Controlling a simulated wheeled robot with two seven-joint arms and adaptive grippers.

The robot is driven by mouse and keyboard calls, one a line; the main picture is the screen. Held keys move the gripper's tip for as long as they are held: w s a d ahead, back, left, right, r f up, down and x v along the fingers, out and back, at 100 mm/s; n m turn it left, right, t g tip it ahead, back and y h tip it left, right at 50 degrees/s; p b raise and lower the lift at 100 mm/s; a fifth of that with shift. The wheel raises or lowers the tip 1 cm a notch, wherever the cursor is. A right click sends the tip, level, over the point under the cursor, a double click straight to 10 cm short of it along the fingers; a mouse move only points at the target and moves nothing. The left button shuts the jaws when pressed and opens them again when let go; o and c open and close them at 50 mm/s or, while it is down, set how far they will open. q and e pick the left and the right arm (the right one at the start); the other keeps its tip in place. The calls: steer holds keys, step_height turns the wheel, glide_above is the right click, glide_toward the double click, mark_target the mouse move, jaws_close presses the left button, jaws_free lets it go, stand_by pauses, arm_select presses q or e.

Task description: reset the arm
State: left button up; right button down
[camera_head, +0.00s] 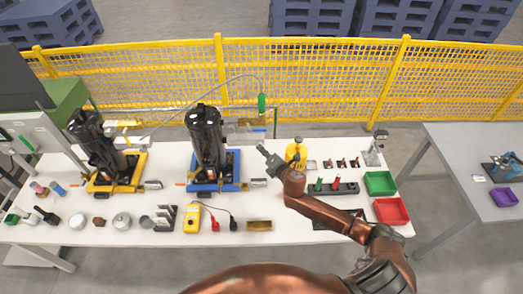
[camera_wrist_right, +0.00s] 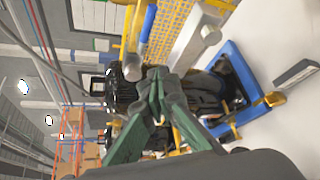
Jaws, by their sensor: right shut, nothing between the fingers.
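My right gripper (camera_head: 268,156) is above the white table, right of the black compressor (camera_head: 207,140) on its blue pallet (camera_head: 231,186). Its copper arm comes in from the lower right. In the right wrist view the green fingers (camera_wrist_right: 156,88) meet at their tips with nothing between them. The blue pallet (camera_wrist_right: 240,75) and the dark compressor (camera_wrist_right: 122,88) lie beyond the fingers there. A second black compressor (camera_head: 95,145) stands on a yellow pallet (camera_head: 132,172) at the left. My left gripper does not show.
The white table (camera_head: 290,238) holds a yellow multimeter (camera_head: 191,219), a green bin (camera_head: 380,183), a red bin (camera_head: 391,211) and small parts. A yellow mesh fence (camera_head: 310,72) runs behind. A grey table (camera_head: 455,150) stands at the right. A green tool (camera_head: 262,104) hangs on a cable behind my gripper.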

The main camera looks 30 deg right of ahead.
steer(key=s+f+m+g+h, duration=0.1)
steer(key=s+f+m+g, duration=0.3)
steer(key=s+m, duration=0.75)
steer(key=s+d+f+m+g, duration=0.1)
steer(key=s+f+m+g, duration=0.3)
steer(key=s, duration=1.4)
steer(key=s+f+m+g+h, duration=0.1)
steer(key=s+f+m+g, duration=0.3)
steer(key=s+m, duration=0.8)
step_height(320, 180, down, 36)
steer(key=s+a+n+b, duration=0.1)
steer(key=s+n+b, duration=0.25)
steer(key=b, duration=0.35)
steer(key=s+f+g+b, duration=0.1)
steer(key=s+f+b, duration=0.2)
steer(key=s+f, duration=0.7)
steer(key=s+f+n+y+b, duration=0.1)
steer(key=s+f+b, duration=0.3)
steer(key=s+f, duration=0.6)
step_height(320, 180, down, 7)
steer(key=shift+a+g, duration=0.15)
steer(key=shift+g, duration=0.25)
